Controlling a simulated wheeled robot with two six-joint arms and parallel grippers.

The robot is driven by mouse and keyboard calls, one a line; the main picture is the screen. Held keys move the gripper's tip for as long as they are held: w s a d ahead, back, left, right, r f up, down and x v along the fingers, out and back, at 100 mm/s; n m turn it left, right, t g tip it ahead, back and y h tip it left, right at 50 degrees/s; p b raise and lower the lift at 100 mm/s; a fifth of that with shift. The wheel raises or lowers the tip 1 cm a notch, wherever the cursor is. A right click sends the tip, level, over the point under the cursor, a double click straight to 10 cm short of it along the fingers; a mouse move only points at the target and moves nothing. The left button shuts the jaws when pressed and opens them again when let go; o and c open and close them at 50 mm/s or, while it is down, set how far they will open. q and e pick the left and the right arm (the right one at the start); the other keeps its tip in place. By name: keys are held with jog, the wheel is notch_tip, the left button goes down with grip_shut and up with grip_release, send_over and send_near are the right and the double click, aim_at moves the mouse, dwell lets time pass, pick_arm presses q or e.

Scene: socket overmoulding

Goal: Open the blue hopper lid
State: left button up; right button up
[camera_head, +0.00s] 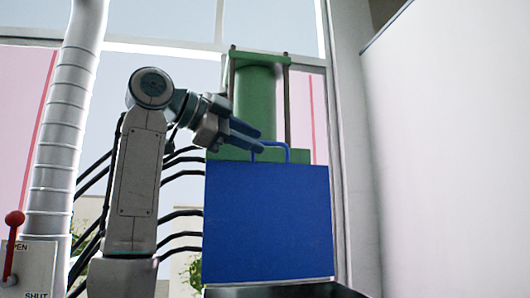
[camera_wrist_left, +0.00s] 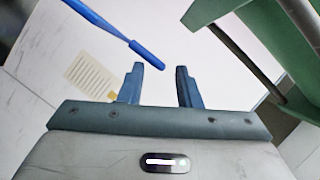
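The blue hopper lid (camera_head: 268,222) is a flat blue panel standing upright in the head view, its broad face towards me. A blue bar handle (camera_head: 286,146) rises from its top edge. My left gripper (camera_head: 260,141) is at the handle's left end, its fingers pointing right. In the left wrist view the left gripper (camera_wrist_left: 160,86) is open, with nothing between its fingers. Whether a finger touches the handle cannot be told. My right gripper is not in view.
A green press (camera_head: 256,100) with posts stands behind the lid. A dark rim (camera_head: 285,291) shows below the lid. Black hoses (camera_head: 185,175) run on the left. A lever box (camera_head: 30,268) marked OPEN and SHUT, with a red-knobbed lever, is at lower left. A white panel fills the right.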

pick_arm(q)
jog(key=b+v, duration=0.2)
jog(key=v, duration=0.4)
jog(key=shift+a, duration=0.3)
